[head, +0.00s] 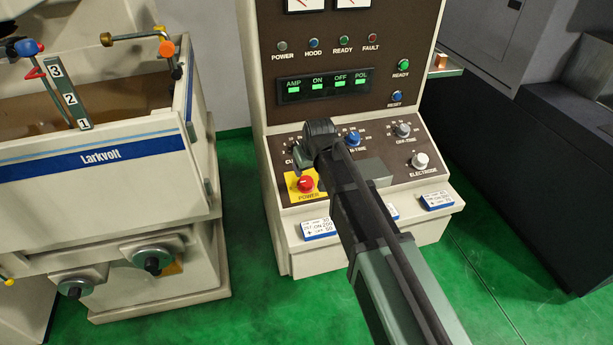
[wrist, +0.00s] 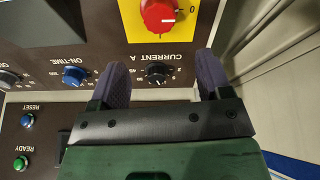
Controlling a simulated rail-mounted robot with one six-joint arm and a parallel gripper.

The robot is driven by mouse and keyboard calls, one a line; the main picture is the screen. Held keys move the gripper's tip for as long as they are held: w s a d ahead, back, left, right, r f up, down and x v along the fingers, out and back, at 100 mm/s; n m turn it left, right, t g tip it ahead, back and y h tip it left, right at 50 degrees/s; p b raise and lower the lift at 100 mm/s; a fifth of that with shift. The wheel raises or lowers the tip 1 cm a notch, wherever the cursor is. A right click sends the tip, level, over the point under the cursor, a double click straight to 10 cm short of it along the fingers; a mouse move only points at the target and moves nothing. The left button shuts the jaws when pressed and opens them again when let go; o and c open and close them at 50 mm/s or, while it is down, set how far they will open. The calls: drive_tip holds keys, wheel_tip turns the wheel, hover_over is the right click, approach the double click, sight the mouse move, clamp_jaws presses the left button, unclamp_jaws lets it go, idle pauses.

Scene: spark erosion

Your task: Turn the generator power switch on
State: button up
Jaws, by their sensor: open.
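The generator power switch (head: 305,184) is a round red knob on a yellow plate (head: 293,191), marked POWER, at the lower left of the sloped panel. It shows in the wrist view as a red knob (wrist: 160,14) at the top, its white mark pointing toward the "0". My gripper (head: 306,160) is over the panel's left part, just beyond the switch in the head view. In the wrist view my gripper (wrist: 163,72) has its two dark fingers apart and empty. The switch lies ahead of the fingertips, not between them. Contact with the panel cannot be told.
The CURRENT knob (wrist: 157,74) appears between the fingers in the wrist view. The blue ON-TIME knob (head: 352,138), OFF-TIME knob (head: 403,130) and white ELECTRODE knob (head: 420,160) are nearby. Cards (head: 319,229) lie on the lower ledge. A Larkvolt tank (head: 100,160) stands left.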

sight(306, 180)
drive_tip(key=b+x, duration=1)
drive_tip(key=x, duration=0.1)
drive_tip(key=shift+s+f, duration=0.15)
drive_tip(key=shift+c, duration=0.3)
drive_tip(key=shift+d, duration=0.1)
drive_tip(key=c, duration=0.9)
drive_tip(key=shift+o, duration=0.2)
